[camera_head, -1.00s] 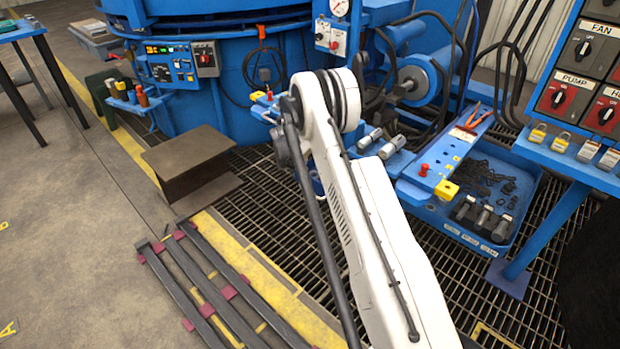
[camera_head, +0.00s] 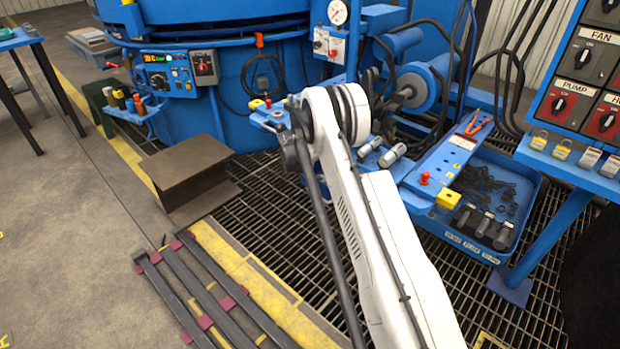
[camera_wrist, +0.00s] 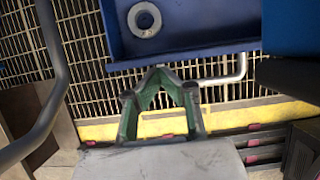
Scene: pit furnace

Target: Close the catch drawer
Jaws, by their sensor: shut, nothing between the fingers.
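A blue open drawer (camera_wrist: 205,47) shows from above in the wrist view, with a pale ring (camera_wrist: 145,19) lying inside. I take it for the catch drawer. A bent silver handle (camera_wrist: 240,70) sticks out from its near side. My gripper (camera_wrist: 159,70) has green fingers that meet at the tips, shut and empty. The tips are at the drawer's near edge, by the left end of the handle. I cannot tell whether they touch it. In the head view my white arm hides the gripper and this drawer.
A brown steel block (camera_head: 185,168) and dark bars with red pads (camera_head: 178,262) lie at left. The switch panel (camera_head: 575,85) stands at right. Floor grating (camera_head: 265,205) lies between.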

